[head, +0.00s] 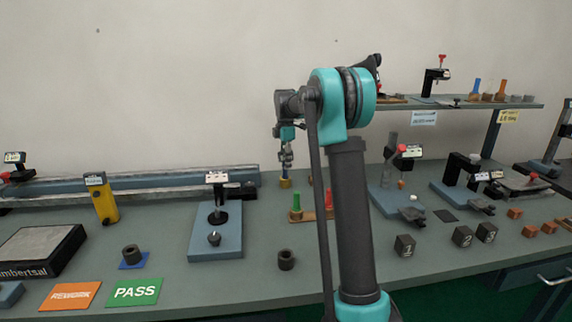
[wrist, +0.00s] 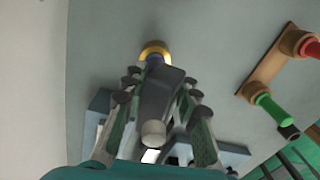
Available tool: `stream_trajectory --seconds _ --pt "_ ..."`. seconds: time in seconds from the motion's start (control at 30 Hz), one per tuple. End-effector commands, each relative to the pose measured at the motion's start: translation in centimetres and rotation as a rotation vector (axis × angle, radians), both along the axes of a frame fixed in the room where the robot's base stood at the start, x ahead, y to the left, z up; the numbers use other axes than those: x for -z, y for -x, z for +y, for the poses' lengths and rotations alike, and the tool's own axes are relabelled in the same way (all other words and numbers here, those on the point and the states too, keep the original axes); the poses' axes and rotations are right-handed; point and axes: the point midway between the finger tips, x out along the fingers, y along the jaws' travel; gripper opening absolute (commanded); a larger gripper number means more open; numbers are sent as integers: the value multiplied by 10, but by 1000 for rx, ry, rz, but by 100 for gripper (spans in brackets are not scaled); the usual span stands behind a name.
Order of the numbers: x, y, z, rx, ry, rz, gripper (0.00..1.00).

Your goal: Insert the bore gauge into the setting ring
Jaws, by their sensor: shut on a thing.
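My gripper (head: 286,158) points down over the back of the bench, left of my arm's column. In the wrist view its fingers (wrist: 160,88) are shut on a dark grey body with a pale round end, which I take for the bore gauge (wrist: 157,100). A yellow ring, likely the setting ring (wrist: 153,46), lies just past the gauge's far end. The ring (head: 285,183) also shows in the head view, directly below the gripper, with a blue part at its top. The gauge hides part of the ring, so I cannot tell whether its tip is inside.
A wooden rack (wrist: 266,67) with green and red plugs stands right of the ring. A blue gauge stand (head: 215,240) stands front left. Loose dark rings (head: 286,260), a PASS card (head: 134,292) and a REWORK card (head: 70,295) lie nearer the front. A raised shelf (head: 450,104) is at right.

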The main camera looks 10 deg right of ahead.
Motion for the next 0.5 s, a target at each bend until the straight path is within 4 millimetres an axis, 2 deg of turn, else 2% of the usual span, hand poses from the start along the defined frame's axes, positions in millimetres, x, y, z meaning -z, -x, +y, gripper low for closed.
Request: stream_trajectory --seconds 0.13,0.17,0.33,0.5 --pt "0 0 0 0 0 0 0" --pt "0 0 0 0 0 0 31" --pt "0 0 0 0 0 0 52" --pt "0 0 0 0 0 0 54"
